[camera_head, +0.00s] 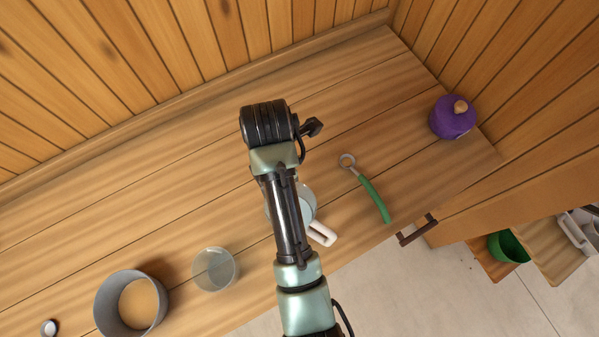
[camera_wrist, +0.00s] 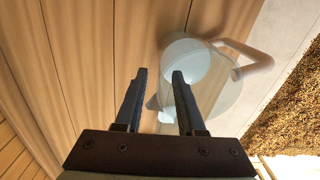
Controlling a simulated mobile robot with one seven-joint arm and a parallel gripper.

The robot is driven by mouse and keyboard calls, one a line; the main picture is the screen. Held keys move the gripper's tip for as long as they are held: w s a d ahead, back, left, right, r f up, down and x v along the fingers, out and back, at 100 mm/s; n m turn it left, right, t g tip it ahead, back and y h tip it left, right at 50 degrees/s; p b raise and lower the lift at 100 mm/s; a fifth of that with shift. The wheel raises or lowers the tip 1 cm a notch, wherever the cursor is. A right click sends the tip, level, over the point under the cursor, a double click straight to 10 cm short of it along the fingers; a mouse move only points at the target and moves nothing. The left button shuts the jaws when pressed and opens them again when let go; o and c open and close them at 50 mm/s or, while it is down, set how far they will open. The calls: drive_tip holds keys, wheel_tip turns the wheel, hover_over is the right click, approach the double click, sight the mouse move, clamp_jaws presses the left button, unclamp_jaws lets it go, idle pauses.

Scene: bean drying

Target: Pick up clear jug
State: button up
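The clear jug (camera_head: 308,203) stands on the wooden counter, partly hidden behind my arm in the head view. Its pale handle (camera_head: 322,234) points toward the counter's front edge. In the wrist view the clear jug (camera_wrist: 222,102) is right of centre, with its pinkish handle (camera_wrist: 252,55) at the upper right. My gripper (camera_wrist: 159,75) is open with nothing between its fingers. The right finger overlaps the jug in the picture; the left finger is over bare wood. I cannot tell how far the fingers are above the jug. In the head view the fingertips are not clearly visible.
A clear bowl (camera_head: 215,270) and a grey pot (camera_head: 106,314) stand left of the jug. A green-handled tool (camera_head: 374,199) lies to its right. A purple container (camera_head: 452,122) is at the right end. A plank wall (camera_head: 200,35) runs behind; the back counter is clear.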

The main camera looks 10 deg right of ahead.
drive_tip(key=shift+s+f, duration=0.2)
drive_tip(key=shift+f, duration=0.35)
wheel_tip(320, 180, down, 5)
drive_tip(key=shift+d+r+p, duration=0.1)
drive_tip(key=shift+p, duration=0.85)
drive_tip(key=shift+c, duration=0.3)
drive_tip(key=shift+w, duration=0.1)
clamp_jaws()
